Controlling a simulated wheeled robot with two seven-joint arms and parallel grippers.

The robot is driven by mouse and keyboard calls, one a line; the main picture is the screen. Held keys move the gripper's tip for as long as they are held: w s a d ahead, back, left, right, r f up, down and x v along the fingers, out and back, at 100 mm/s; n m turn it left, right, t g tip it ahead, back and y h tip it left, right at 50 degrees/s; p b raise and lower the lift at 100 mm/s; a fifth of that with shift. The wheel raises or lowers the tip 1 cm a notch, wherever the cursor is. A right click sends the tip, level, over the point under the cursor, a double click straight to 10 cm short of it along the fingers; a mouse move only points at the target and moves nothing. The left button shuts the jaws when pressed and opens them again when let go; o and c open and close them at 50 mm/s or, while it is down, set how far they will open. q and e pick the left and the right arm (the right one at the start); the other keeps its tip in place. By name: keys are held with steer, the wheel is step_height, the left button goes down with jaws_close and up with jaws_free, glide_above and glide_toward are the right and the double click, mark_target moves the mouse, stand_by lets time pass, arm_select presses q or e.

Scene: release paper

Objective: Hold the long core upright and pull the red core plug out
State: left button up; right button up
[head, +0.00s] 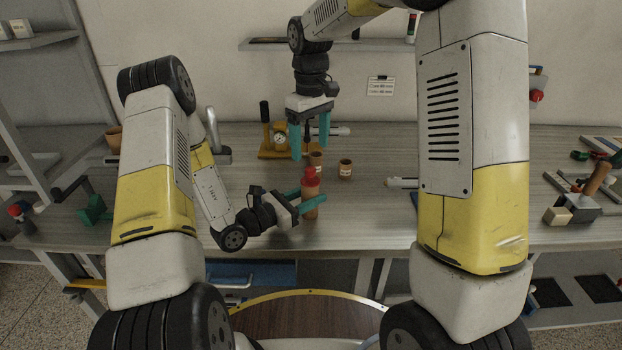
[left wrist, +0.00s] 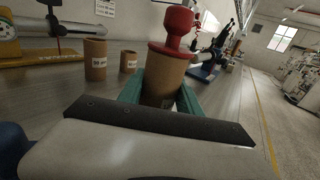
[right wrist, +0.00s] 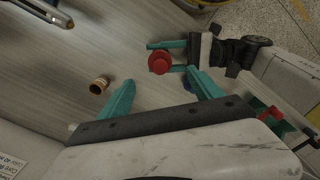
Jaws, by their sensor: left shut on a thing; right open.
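The long brown core (head: 311,204) stands upright near the bench's front edge, with the red core plug (head: 310,178) in its top. My left gripper (head: 313,196) is shut around the core from the left, below the plug. In the left wrist view the core (left wrist: 162,82) is between the green fingers, with the plug (left wrist: 176,28) above it. My right gripper (head: 310,147) is open and empty, pointing down, higher than the plug in the head view. In the right wrist view the plug (right wrist: 160,62) shows beyond and between its open fingers. The core's lower end is partly hidden.
Two shorter brown cores stand behind the long one, one (head: 316,161) close by and one (head: 345,169) to its right. A yellow-based device (head: 276,143) stands at the back. Tools and a wooden-handled block (head: 572,207) lie at the right.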

mark_target(310, 168)
step_height(310, 168, down, 9)
stand_by(0.5)
steer(key=c, duration=1.4)
steer(key=shift+a+r, duration=0.1)
steer(key=shift+r, duration=2.15)
steer(key=shift+c, duration=0.2)
arm_select(q)
steer(key=o, duration=1.5)
steer(key=shift+c, duration=0.2)
